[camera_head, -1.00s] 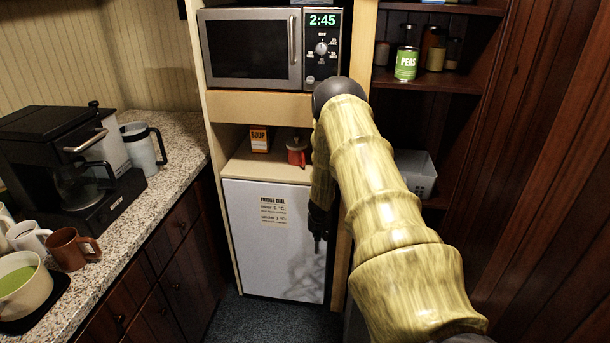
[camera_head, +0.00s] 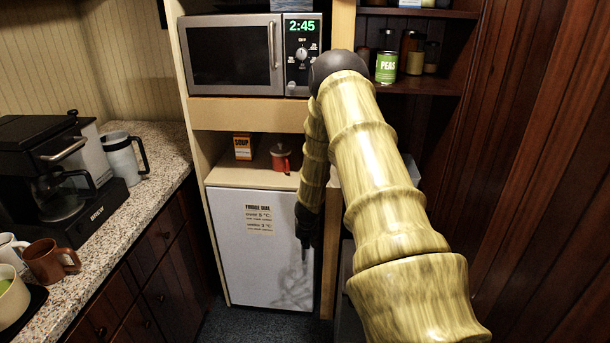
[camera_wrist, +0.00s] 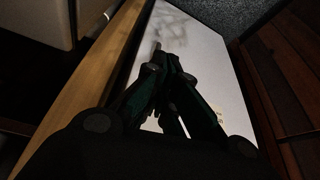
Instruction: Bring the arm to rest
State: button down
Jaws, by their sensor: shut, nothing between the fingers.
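My arm (camera_head: 385,190) reaches up and forward from the lower right in the head view, bends at a dark elbow joint, and hangs down beyond it. My gripper (camera_head: 304,258) points down in front of the right part of the white fridge door (camera_head: 262,270). In the wrist view my gripper (camera_wrist: 158,50) has its dark fingers together and empty, with the pale fridge door (camera_wrist: 205,60) behind them. I cannot tell the exact gap between the fingers and the door.
The microwave (camera_head: 235,55) sits above the fridge, behind my elbow. A soup box (camera_head: 243,146) and a red mug (camera_head: 281,158) stand on the shelf below it. The left counter (camera_head: 165,150) holds a coffee maker (camera_head: 50,165) and mugs. Dark shelves (camera_head: 425,85) hold cans at right.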

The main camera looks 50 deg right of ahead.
jog(key=shift+b+v, duration=0.35)
jog(key=shift+v, duration=1.85)
jog(key=shift+w, duration=0.15)
